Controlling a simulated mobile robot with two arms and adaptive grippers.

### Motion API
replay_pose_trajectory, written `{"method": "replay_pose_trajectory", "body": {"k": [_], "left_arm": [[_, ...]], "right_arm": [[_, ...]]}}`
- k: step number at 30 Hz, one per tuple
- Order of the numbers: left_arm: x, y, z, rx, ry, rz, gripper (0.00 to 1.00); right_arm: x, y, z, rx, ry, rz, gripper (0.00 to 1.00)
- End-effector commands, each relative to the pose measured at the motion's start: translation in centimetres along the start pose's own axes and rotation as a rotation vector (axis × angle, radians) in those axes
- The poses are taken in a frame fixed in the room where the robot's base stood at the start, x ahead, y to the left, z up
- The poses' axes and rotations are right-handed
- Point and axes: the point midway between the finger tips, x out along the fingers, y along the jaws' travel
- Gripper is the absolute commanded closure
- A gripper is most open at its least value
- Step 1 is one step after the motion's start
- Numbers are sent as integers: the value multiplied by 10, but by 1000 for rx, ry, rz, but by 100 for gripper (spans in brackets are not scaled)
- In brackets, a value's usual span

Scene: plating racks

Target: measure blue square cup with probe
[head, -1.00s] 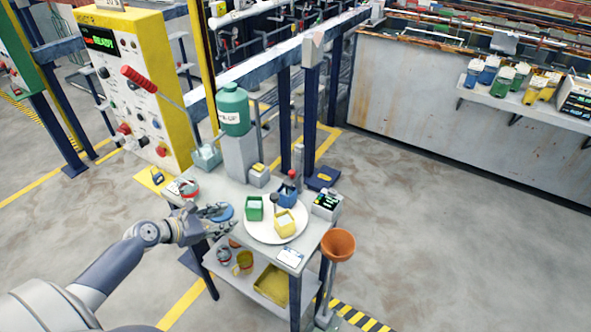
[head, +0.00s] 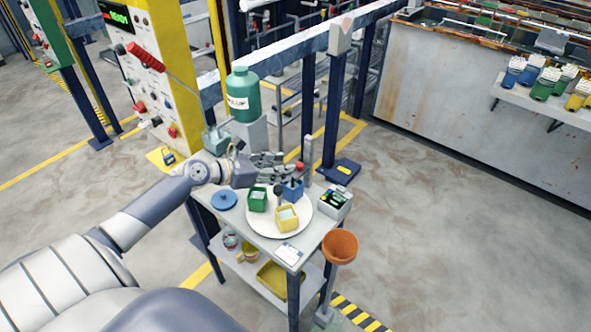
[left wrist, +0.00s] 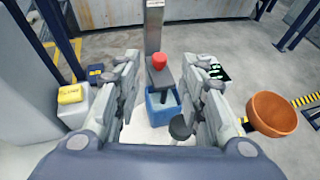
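The blue square cup (head: 293,190) stands at the back of a round white plate (head: 266,221); it also shows in the left wrist view (left wrist: 158,117). A red-topped dark probe (left wrist: 160,62) appears at or in the cup; I cannot tell whether it touches it. My left gripper (head: 283,166) reaches over the back of the plate. In the left wrist view its fingers (left wrist: 167,70) are spread, with the red top and cup seen between them and nothing gripped. A black knob (left wrist: 180,128) shows near the right finger. My right gripper is not in view.
A green cup (head: 258,200) and a yellow cup (head: 287,218) share the plate. A small meter box (head: 336,203) stands right, an orange funnel (head: 340,246) at the corner. A green bottle (head: 243,95) stands behind on a grey block. A blue disc (head: 224,200) lies left.

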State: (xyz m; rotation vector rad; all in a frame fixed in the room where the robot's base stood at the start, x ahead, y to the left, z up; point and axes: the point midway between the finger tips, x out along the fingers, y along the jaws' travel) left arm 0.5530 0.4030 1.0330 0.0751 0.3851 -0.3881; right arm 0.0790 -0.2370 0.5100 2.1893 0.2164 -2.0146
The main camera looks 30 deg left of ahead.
Motion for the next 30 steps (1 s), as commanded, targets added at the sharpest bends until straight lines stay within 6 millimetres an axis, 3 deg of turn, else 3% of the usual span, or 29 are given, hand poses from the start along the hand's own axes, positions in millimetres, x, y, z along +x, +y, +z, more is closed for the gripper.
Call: {"method": "replay_pose_trajectory", "body": {"k": [5, 12, 26, 30], "left_arm": [[27, 1, -2, 3, -3, 1, 63], [51, 1, -1, 2, -2, 1, 63], [58, 0, 0, 0, 1, 1, 63], [58, 0, 0, 0, 0, 1, 92]], "right_arm": [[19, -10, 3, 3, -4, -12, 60], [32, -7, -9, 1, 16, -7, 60], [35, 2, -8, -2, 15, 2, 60], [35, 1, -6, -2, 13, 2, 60]]}}
